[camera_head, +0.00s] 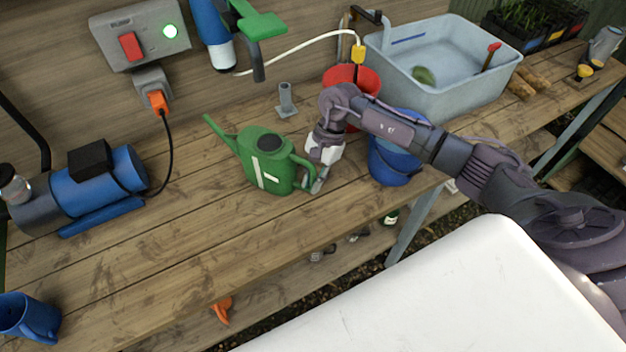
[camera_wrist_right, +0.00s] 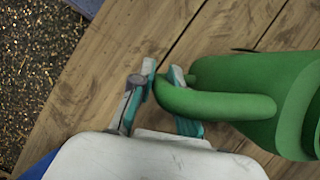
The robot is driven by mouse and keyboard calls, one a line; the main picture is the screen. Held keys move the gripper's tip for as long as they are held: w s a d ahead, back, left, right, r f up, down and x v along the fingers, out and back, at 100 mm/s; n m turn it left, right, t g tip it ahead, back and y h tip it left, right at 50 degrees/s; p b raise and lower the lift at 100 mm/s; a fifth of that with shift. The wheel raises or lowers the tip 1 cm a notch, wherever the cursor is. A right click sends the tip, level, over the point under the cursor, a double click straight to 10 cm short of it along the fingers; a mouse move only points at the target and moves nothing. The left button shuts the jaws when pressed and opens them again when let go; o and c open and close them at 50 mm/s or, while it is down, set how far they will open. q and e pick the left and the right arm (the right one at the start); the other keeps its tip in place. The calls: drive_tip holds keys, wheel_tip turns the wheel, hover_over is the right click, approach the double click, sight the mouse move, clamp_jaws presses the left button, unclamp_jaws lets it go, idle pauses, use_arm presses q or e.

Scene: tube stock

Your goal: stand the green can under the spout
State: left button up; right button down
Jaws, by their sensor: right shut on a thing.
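The green can (camera_head: 268,160) is a watering can with a white mark on its side. It looks upright on the bench, its long neck toward the upper left; I cannot tell whether it is slightly lifted. My right gripper (camera_head: 318,181) is at the can's right side, shut on its handle. In the right wrist view the gripper (camera_wrist_right: 163,76) has its teal pads on either side of the can's green handle (camera_wrist_right: 220,105). A green-and-blue fitting with a dark downward spout (camera_head: 258,68) is at the back wall, above and behind the can. My left gripper is out of view.
A blue bucket (camera_head: 392,168) and a red bucket (camera_head: 366,80) stand right of the can, close to my right arm. A grey post (camera_head: 286,100) stands behind it. A blue pump (camera_head: 100,178) and blue mug (camera_head: 28,316) are left.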

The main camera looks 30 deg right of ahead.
idle(0.3)
drive_tip(key=c, duration=1.1)
unclamp_jaws()
drive_tip(key=shift+o, duration=0.2)
drive_tip(key=shift+f, duration=0.1)
drive_tip(key=v, duration=1.2)
drive_tip(key=shift+a, duration=0.15)
